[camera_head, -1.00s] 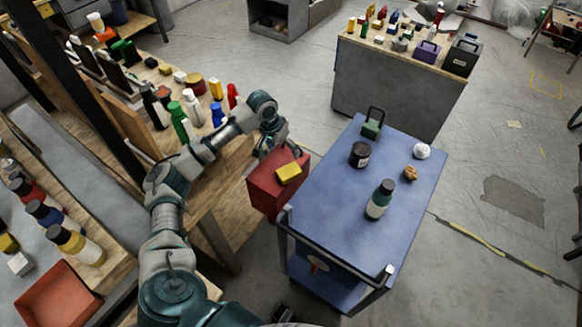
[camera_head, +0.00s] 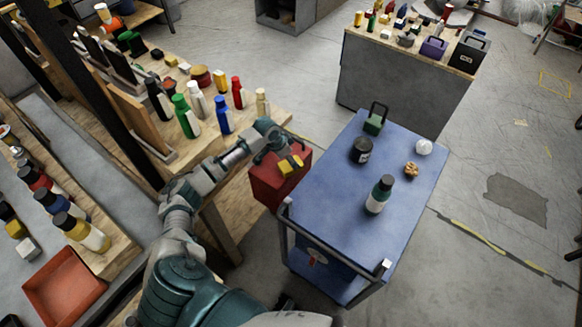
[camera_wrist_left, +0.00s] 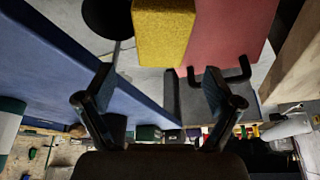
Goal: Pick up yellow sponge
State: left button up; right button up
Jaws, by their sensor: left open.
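The yellow sponge (camera_head: 284,167) lies on top of a red box (camera_head: 268,187) beside the blue cart. In the left wrist view the sponge (camera_wrist_left: 163,32) is large at the top centre, ahead of the fingers, with the red box (camera_wrist_left: 228,30) behind it. My left gripper (camera_head: 289,158) is over the sponge in the head view, its dark fingers partly covering it. In the left wrist view the gripper (camera_wrist_left: 160,95) is open, its two fingers apart with nothing between them. My right gripper is not in view.
A wooden bench (camera_head: 150,165) with several bottles is on the left. Open floor lies right of the cart.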

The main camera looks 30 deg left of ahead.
pick_arm(q)
jog(key=shift+w+d+f, duration=0.1)
jog(key=shift+f, duration=0.15)
jog(key=x, duration=0.4)
jog(key=shift+f, duration=0.4)
jog(key=shift+w+a+f, duration=0.1)
jog(key=shift+a+f, duration=0.2)
jog(key=shift+d+r, duration=0.1)
jog(key=shift+c, duration=0.9)
jog(key=shift+d, duration=0.15)
jog(key=c, duration=1.2)
jog(key=shift+o, duration=0.2)
jog(key=shift+r, duration=0.45)
notch_tip(320, 180, up, 8)
jog(key=shift+r, duration=0.6)
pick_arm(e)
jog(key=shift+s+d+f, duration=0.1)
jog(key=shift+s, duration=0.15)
